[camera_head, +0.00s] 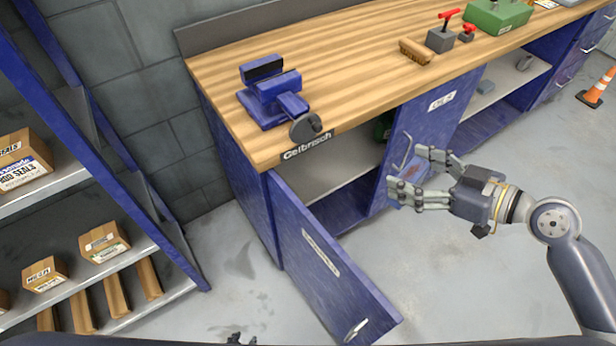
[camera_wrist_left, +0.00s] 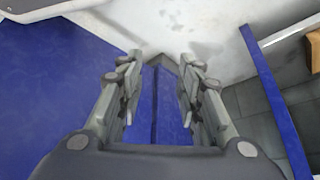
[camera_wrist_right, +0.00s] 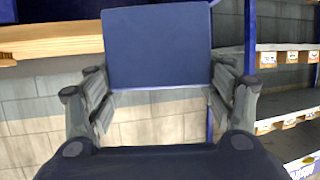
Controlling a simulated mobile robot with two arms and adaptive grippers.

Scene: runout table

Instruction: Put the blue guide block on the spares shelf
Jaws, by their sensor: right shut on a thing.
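The blue guide block (camera_wrist_right: 160,45) fills the space between the fingers of my right gripper (camera_wrist_right: 160,100) in the right wrist view. In the head view my right gripper (camera_head: 425,178) holds it in front of the bench's blue doors, and the fingers partly hide it. My left gripper (camera_wrist_left: 160,85) is open and empty over blue panels in the left wrist view. An open bench cabinet has a grey inner shelf (camera_head: 325,172). A blue rack at the left also has shelves (camera_head: 150,250). I cannot read which one is the spares shelf.
The cabinet's blue door (camera_head: 325,270) stands swung out over the floor. A blue vise (camera_head: 270,95), a brush (camera_head: 416,51) and a green case (camera_head: 498,16) are on the wooden benchtop (camera_head: 350,60). An orange cone (camera_head: 597,88) stands at the right. The floor (camera_head: 460,270) below my right arm is clear.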

